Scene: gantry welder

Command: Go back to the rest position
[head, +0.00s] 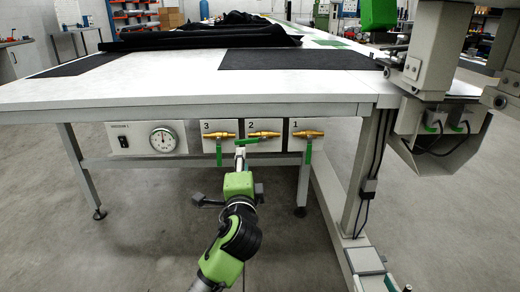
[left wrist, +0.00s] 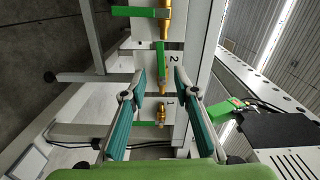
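That green handle points sideways to the left; the handles of valve 3 (head: 219,136) and valve 1 (head: 309,134) hang down.
The white table (head: 150,86) carries dark cloth (head: 200,38). A panel with a round gauge (head: 163,140) hangs under its front edge. Table legs (head: 80,168) and the gantry frame (head: 440,50) at the right are obstacles. Floor (head: 100,250) in front is clear at the left.

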